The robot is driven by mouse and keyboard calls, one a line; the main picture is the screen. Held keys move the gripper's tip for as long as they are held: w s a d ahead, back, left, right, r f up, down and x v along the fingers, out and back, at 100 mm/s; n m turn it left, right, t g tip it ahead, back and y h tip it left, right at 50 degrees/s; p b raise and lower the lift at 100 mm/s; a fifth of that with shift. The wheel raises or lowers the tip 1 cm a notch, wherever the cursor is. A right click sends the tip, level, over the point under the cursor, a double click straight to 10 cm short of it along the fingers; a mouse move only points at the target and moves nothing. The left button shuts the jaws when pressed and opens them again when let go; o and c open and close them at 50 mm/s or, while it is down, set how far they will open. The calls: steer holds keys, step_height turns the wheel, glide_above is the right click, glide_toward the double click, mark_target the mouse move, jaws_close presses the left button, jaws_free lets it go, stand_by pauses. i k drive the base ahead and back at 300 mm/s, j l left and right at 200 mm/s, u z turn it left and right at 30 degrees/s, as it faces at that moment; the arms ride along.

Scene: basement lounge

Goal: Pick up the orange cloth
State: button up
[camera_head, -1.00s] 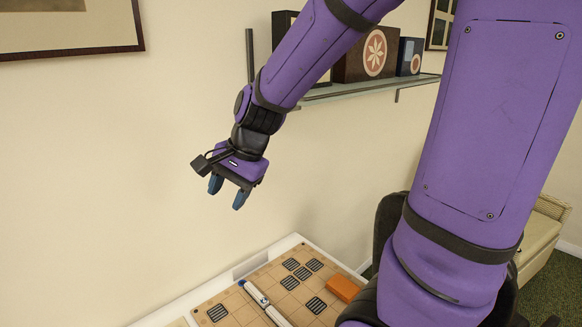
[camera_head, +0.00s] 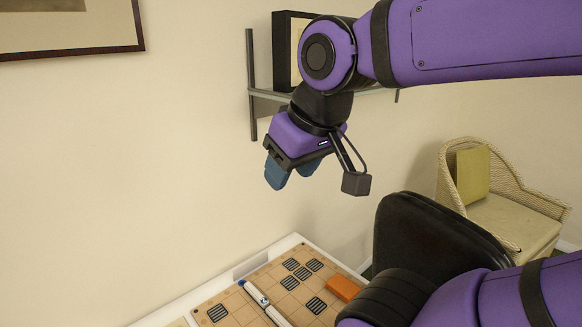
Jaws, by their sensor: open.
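An orange block-like thing (camera_head: 343,288), which I take for the orange cloth, lies at the right side of a tan game board (camera_head: 236,302) on a white table. My arm partly crosses the view near it, but its top shows. My gripper (camera_head: 291,178) hangs in the air above and to the left of it, well clear of the table. Its blue fingers point down, are open and hold nothing.
A white and blue pen-like object (camera_head: 264,302) and several dark striped tiles (camera_head: 290,283) lie on the board. A black chair back (camera_head: 430,240) stands right of the table. A shelf (camera_head: 268,97) is on the wall behind my gripper. A wicker chair (camera_head: 515,215) stands at the back right.

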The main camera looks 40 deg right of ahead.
mark_target(346, 290)
steer(key=k+j+z, duration=0.15)
steer(key=z, duration=0.2)
steer(key=k+j+z, duration=0.15)
steer(key=z, duration=0.15)
